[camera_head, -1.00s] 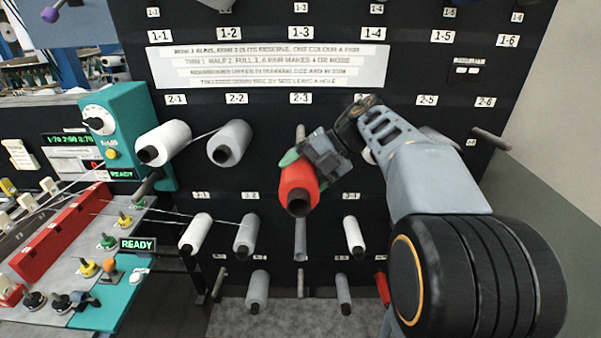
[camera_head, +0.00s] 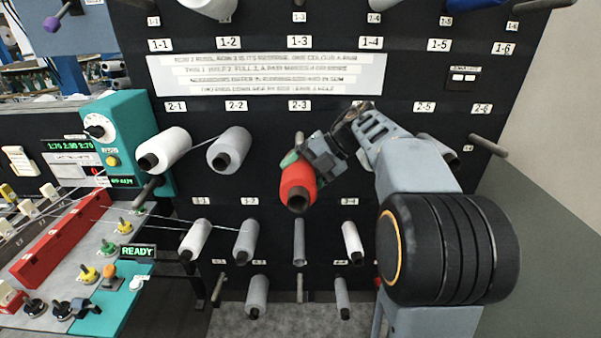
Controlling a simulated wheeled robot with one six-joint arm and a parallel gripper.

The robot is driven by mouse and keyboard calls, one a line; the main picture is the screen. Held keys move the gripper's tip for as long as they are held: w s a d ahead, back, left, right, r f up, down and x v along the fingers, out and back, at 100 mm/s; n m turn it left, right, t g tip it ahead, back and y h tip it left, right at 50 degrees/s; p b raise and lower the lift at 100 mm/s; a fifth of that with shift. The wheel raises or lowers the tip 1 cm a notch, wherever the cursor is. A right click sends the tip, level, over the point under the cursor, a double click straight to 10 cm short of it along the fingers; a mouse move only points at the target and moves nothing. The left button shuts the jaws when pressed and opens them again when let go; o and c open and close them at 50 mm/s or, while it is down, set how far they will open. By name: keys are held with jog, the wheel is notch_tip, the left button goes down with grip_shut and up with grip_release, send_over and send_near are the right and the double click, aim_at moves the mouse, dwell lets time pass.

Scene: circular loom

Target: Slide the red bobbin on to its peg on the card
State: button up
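The red bobbin (camera_head: 297,187) is held in front of the black card, below label 2-3, with its open dark end tilted down and toward me. My gripper (camera_head: 306,160) comes from the upper right and is shut on the bobbin's rear upper part. The bobbin and the gripper hide much of the card behind them. A bare peg (camera_head: 299,242) sticks out of the card straight below the bobbin. I cannot tell whether the red bobbin touches any peg.
More bobbins, such as the white one (camera_head: 352,242), fill the lower rows. A teal control box (camera_head: 125,140) stands left. A bare peg (camera_head: 489,145) juts out right.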

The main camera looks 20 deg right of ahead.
aim_at(301, 161)
jog(key=shift+w+d, duration=0.1)
jog(key=shift+w, duration=0.15)
dwell(0.4)
jog(key=shift+w+d+p, duration=0.2)
jog(key=shift+w+p, duration=0.5)
jog(key=shift+p, duration=0.15)
jog(key=shift+w+f, duration=0.1)
jog(key=shift+w, duration=0.05)
jog(key=shift+w+d+f+p, duration=0.1)
jog(key=shift+w+d+p, duration=0.15)
jog(key=shift+w+p, duration=0.5)
jog(key=shift+w+d+f+p, duration=0.1)
jog(key=shift+w+d+p, duration=0.2)
jog(key=shift+w+p, duration=0.45)
jog(key=shift+w+d+f+p, duration=0.1)
jog(key=shift+w+d+p, duration=0.15)
jog(key=shift+w+p, duration=0.5)
jog(key=shift+w+f, duration=0.1)
jog(key=shift+w+d+f, duration=0.1)
jog(key=shift+w+d, duration=0.15)
jog(key=shift+w, duration=0.5)
jog(key=shift+w+d+f, duration=0.1)
jog(key=shift+w+d, duration=0.15)
jog(key=shift+w, duration=0.55)
jog(key=shift+w+d+f, duration=0.1)
jog(key=shift+w+d, duration=0.15)
jog(key=shift+w, duration=0.5)
